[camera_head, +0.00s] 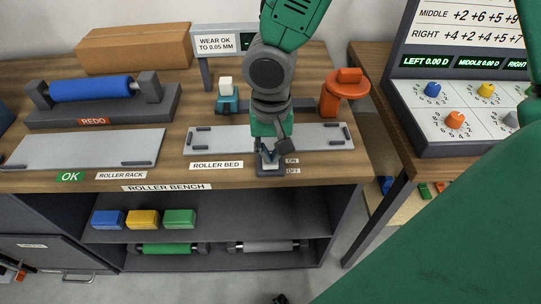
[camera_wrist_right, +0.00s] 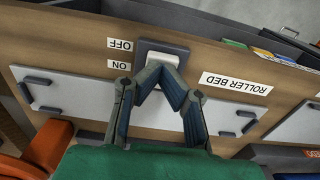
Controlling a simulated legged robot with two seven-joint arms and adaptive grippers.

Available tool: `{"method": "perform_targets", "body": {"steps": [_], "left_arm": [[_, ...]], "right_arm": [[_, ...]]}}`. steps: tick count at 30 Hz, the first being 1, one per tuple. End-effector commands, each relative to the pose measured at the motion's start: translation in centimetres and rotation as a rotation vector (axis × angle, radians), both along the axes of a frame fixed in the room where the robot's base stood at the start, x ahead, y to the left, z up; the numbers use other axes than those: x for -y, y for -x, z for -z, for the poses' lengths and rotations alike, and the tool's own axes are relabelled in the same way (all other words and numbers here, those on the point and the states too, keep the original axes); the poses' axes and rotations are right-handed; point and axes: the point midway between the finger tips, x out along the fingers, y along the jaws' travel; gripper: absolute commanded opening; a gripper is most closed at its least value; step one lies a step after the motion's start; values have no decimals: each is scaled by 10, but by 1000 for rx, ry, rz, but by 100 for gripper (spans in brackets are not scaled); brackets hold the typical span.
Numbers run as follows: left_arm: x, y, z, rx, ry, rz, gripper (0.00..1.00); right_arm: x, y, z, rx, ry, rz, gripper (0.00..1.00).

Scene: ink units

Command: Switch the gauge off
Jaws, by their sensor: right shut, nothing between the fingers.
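The gauge's rocker switch (camera_head: 268,172) sits in a dark housing at the front edge of the roller bench, with ON and OFF labels (camera_head: 292,166) beside it. In the wrist view the white rocker (camera_wrist_right: 160,58) shows just beyond my fingertips. My right gripper (camera_head: 268,156) points down at the switch, shut and empty. In the wrist view its fingertips (camera_wrist_right: 161,72) meet in a point at the rocker's edge; I cannot tell whether they touch it. A sign reading WEAR OK TO 0.05 MM (camera_head: 214,44) stands behind, its display partly hidden by my arm. My left gripper is not in view.
The roller bed (camera_head: 320,138) lies behind the switch. A teal device with a white top (camera_head: 227,100) and an orange fixture (camera_head: 345,85) stand near my right arm. A blue roller (camera_head: 90,88) rests at the left. A knob console (camera_head: 460,105) is at the right.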

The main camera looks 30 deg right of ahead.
Motion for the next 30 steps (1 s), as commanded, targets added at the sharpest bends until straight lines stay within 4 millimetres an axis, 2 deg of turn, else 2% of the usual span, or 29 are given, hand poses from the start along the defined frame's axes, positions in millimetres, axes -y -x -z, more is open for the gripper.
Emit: {"method": "perform_targets", "body": {"steps": [23,30], "left_arm": [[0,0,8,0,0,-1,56],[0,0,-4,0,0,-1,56]], "right_arm": [[2,0,13,0,-2,1,0],[2,0,1,0,-2,0,0]]}}
